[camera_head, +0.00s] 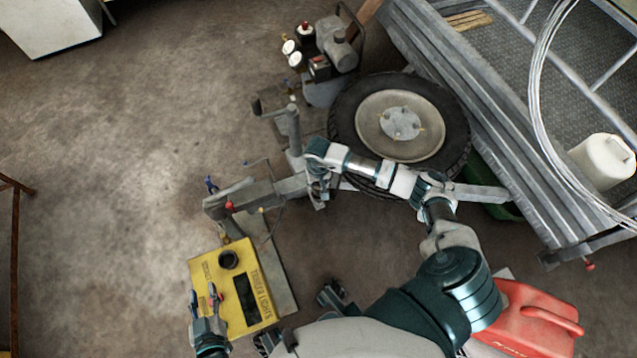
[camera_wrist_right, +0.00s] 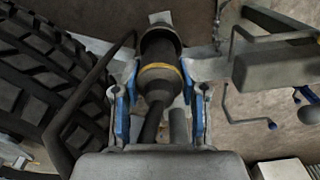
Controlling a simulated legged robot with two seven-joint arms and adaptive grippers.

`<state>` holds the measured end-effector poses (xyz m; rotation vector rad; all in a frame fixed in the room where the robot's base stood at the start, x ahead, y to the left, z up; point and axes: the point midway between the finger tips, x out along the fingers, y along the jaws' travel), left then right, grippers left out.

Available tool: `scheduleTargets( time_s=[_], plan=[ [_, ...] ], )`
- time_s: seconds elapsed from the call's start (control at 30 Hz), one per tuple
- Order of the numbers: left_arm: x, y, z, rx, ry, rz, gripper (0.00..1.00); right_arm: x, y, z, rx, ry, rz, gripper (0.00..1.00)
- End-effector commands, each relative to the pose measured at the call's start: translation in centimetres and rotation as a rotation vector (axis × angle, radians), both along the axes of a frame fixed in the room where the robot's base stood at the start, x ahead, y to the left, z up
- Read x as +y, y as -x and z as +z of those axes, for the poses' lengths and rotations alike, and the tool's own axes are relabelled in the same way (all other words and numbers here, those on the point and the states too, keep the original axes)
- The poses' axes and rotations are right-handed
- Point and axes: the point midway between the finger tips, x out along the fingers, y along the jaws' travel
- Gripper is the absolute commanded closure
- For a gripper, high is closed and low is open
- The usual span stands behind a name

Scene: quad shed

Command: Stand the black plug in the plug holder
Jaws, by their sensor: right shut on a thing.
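The black plug (camera_wrist_right: 160,88), with a yellow ring and a dark cable trailing towards the palm, is between the blue-padded fingers of my right gripper (camera_wrist_right: 160,105) in the right wrist view. The gripper is shut on it. A wider dark round end sits at the plug's far side; I cannot tell whether it belongs to the plug or the holder. In the head view my right gripper (camera_head: 319,190) is at the trailer drawbar beside the tyre, and the plug is mostly hidden there. I cannot make out the plug holder clearly. My left gripper (camera_head: 204,300) is open and empty over the yellow tester box.
The yellow tester box (camera_head: 208,272) with a black round socket (camera_head: 229,259) lies at lower left. The tyre (camera_head: 345,115), a compressor (camera_head: 330,60), the trailer (camera_head: 460,90) and a red fuel can (camera_head: 530,325) surround my right arm.

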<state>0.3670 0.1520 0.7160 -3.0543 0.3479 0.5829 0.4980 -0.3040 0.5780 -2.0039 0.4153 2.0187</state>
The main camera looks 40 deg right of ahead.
Motion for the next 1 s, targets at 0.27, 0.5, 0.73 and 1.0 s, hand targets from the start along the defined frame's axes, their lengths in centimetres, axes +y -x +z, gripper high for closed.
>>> scheduleTargets(
  time_s=[0.27, 0.5, 0.73, 1.0],
  plan=[
    [0.01, -0.04, 0.07, -0.002, 0.001, 0.001, 0.6, 0.02, -0.03, 0.06, -0.001, 0.0, 0.0, 0.95],
    [0.02, -0.02, -0.17, 0.0, 0.001, 0.001, 0.6, 0.02, -0.03, -0.17, -0.001, 0.0, 0.0, 0.95],
    [0.01, 0.02, -0.53, 0.004, 0.001, 0.002, 0.6, 0.01, -0.04, -0.49, -0.001, 0.0, 0.0, 0.95],
    [0.01, 0.08, -0.92, 0.007, 0.001, 0.002, 0.6, 0.01, -0.04, -0.86, -0.001, 0.0, 0.0, 0.95]
  ],
)
